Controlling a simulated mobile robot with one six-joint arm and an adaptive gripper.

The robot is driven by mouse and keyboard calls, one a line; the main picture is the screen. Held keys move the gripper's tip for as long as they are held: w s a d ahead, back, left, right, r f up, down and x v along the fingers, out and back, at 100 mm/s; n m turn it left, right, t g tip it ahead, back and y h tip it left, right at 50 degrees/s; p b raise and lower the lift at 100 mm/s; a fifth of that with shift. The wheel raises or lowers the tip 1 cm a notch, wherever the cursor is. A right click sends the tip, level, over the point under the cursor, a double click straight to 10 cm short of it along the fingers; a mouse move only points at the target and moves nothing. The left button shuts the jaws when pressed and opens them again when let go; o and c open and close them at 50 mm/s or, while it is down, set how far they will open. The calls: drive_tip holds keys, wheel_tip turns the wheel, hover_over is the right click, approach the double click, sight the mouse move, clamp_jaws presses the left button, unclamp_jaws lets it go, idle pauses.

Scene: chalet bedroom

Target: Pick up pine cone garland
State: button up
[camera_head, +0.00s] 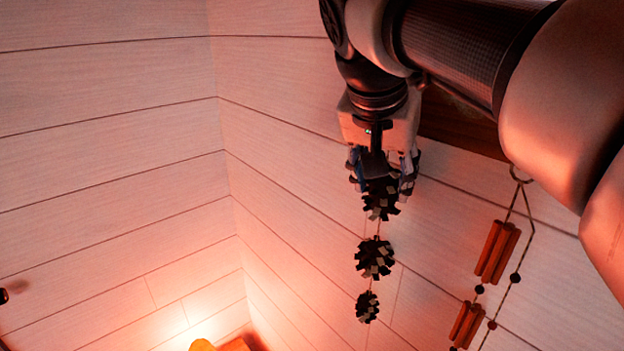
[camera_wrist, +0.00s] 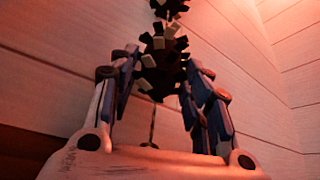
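The pine cone garland (camera_head: 375,258) hangs down the white plank wall as several dark cones with pale flecks on a thin cord. My gripper (camera_head: 382,186) points down over its top cone. In the wrist view the garland (camera_wrist: 163,70) shows its upper cone between the two fingertips, with cord running back toward the palm. My gripper in that view (camera_wrist: 160,62) has its fingers spread, one on each side of the cone. The fingertips are very close to the cone; whether they touch it is unclear.
A second hanging garland of orange-brown stick bundles (camera_head: 497,252) hangs from a ring to the right. A dark wooden board (camera_head: 458,126) is on the wall behind my arm. A bright lamp glow (camera_head: 203,344) is at the bottom. The wall left of the cones is bare.

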drive_tip(key=c, duration=0.7)
drive_tip(key=shift+r, duration=0.15)
drive_tip(key=shift+c, duration=0.2)
